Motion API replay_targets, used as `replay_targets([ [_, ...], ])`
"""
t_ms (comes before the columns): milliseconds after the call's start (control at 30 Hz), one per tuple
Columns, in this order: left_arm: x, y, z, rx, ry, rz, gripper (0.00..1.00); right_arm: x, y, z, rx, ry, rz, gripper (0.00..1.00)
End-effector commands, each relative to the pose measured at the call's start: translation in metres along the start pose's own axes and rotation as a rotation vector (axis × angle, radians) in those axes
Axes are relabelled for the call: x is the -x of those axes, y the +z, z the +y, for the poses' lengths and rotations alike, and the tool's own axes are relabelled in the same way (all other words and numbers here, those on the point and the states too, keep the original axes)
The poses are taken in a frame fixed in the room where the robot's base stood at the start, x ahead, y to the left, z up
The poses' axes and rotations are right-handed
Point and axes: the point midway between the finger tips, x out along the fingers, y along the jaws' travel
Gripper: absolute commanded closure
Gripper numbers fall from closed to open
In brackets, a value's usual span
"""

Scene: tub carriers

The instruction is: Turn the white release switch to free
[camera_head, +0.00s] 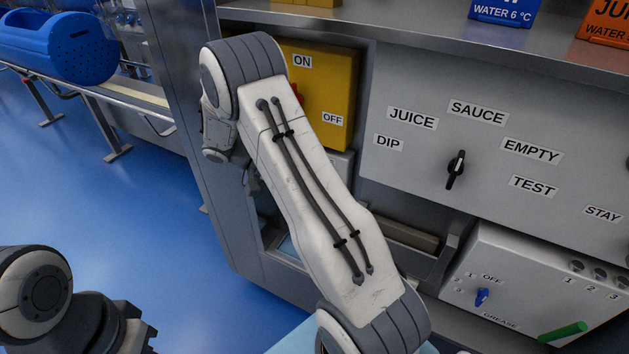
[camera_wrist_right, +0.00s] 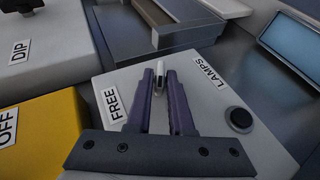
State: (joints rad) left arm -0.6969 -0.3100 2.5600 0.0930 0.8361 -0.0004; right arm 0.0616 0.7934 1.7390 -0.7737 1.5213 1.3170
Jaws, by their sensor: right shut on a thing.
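The white release switch (camera_wrist_right: 156,68) shows as a small white tip between the fingertips of my right gripper (camera_wrist_right: 160,77) in the right wrist view. The purple fingers are shut on it. They hide most of the switch, so I cannot tell which way it points. It sits on a pale box (camera_wrist_right: 185,65). In the head view my right arm hides the switch. My left arm shows at the lower left, its fingers out of view.
A black round button (camera_wrist_right: 239,118) is right of the fingers. A yellow ON/OFF box (camera_head: 335,85) stands close by. To the right are a panel with a black selector (camera_head: 455,170) and a box with a blue knob (camera_head: 481,297) and green handle (camera_head: 563,332).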

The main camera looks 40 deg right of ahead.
Motion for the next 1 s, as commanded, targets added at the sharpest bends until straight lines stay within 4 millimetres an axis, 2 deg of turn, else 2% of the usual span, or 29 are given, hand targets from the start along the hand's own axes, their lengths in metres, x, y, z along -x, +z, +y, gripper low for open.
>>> replay_targets([
  [300,0.0000,0.0000,0.0000,0.000,0.000,0.000,1.00,0.0003,-0.0001,-0.0004,0.000,-0.001,0.001,1.00],
  [333,0.0000,0.0000,0.0000,0.000,0.000,0.000,1.00,0.0003,-0.0001,-0.0004,0.000,-0.001,0.001,0.69],
  [367,0.0000,0.0000,0.0000,0.000,0.000,0.000,1.00,0.0003,-0.0001,-0.0004,0.000,-0.001,0.001,0.57],
  [400,0.0000,0.0000,0.0000,0.000,0.000,0.000,1.00,0.0002,-0.0001,-0.0003,0.000,-0.001,0.001,0.52],
  [1000,-0.0032,0.0002,-0.0002,0.000,0.000,0.000,1.00,-0.0005,0.0000,0.0003,-0.015,-0.035,0.000,0.52],
])
